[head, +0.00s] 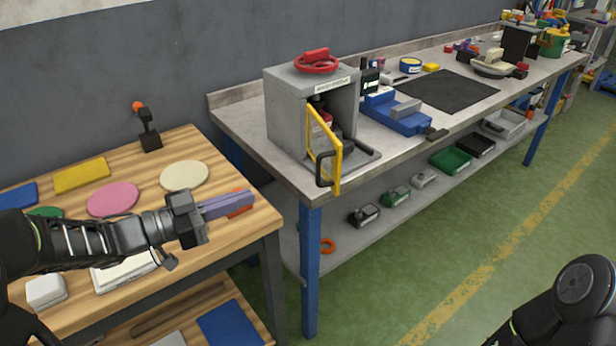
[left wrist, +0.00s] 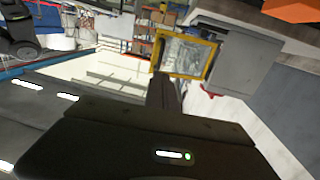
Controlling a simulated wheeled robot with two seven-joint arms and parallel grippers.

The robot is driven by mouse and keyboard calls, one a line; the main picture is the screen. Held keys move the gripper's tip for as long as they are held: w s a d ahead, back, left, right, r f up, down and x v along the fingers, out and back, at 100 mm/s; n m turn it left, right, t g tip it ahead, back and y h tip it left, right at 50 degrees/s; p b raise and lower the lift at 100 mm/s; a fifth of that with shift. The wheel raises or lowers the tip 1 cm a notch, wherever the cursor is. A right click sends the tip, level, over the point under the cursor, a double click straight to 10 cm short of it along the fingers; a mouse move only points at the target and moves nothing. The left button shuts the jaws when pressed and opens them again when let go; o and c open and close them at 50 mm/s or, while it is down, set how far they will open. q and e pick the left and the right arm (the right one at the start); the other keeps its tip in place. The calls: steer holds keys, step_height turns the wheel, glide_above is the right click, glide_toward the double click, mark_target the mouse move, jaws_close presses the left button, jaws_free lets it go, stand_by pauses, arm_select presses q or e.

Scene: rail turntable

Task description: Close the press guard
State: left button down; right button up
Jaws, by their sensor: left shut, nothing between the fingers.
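The press (head: 297,108) is a grey box with a red handwheel (head: 316,62) on top, near the left end of the metal bench. Its guard (head: 325,150) is a yellow-framed clear panel with a dark handle (head: 322,169), swung out from the open front. The guard also shows in the left wrist view (left wrist: 185,55), beside the grey press body (left wrist: 225,62). My left gripper (head: 250,197) is shut and empty over the wooden table, left of the guard and apart from it. My right arm shows at the lower right; its gripper is out of view.
The wooden table (head: 230,232) holds coloured discs, blocks and a black stand (head: 148,130). A blue vise (head: 397,115) and a black mat (head: 447,91) lie right of the press. Bins sit on the shelf below. The green floor before the bench is clear.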

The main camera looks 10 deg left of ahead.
mark_target(317, 174)
arm_select(q)
steer(key=p+x, duration=0.1)
steer(key=x, duration=1.3)
steer(key=shift+f, duration=0.1)
